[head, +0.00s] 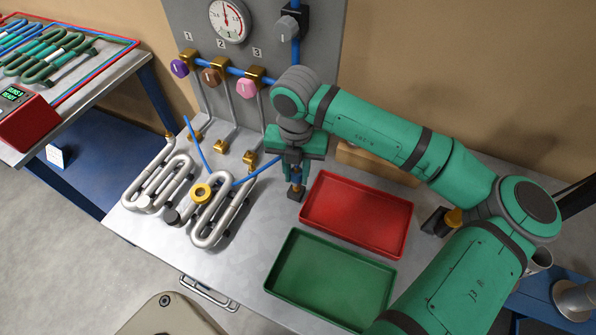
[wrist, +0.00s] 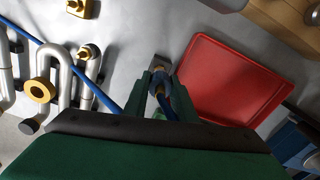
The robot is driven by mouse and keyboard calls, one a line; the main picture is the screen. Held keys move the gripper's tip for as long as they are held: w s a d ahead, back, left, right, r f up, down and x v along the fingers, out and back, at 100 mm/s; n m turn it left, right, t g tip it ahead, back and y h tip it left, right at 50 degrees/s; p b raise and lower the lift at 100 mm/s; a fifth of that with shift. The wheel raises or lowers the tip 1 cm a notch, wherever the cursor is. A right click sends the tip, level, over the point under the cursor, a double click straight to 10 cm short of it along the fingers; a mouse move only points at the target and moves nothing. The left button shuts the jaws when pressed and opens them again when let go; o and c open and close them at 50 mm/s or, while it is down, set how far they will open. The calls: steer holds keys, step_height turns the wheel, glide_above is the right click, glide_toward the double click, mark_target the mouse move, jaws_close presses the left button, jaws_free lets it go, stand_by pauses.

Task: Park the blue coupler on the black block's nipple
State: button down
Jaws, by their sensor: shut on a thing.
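My gripper (head: 296,176) points down over the bench, left of the red tray. Its fingers are closed around the blue coupler (wrist: 158,82), which has a blue hose (head: 262,172) attached. The small black block (head: 297,193) stands directly below the fingertips. In the wrist view the block (wrist: 159,60) shows just beyond the fingertips, with a brass-coloured part, seemingly its nipple (wrist: 158,68), at the coupler's end. The fingers partly hide the coupler. I cannot tell whether coupler and nipple are touching or apart.
Red tray (head: 357,212) and green tray (head: 330,278) lie right of and in front of the block. Silver serpentine coils (head: 215,213) with a yellow ring (head: 202,193) lie left. Behind stands a grey panel with a gauge (head: 229,20) and coloured valves. A wooden block (head: 375,162) sits behind the red tray.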

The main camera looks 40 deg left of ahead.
mark_target(296, 167)
steer(key=shift+s+a+f, duration=0.15)
steer(key=shift+s+f, duration=0.05)
steer(key=shift+f, duration=0.65)
steer(key=shift+w+f, duration=0.1)
steer(key=shift+f, duration=0.3)
steer(key=c, duration=1.4)
jaws_free()
steer(key=shift+w, duration=0.1)
step_height(296, 167, up, 11)
steer(key=shift+f, duration=0.1)
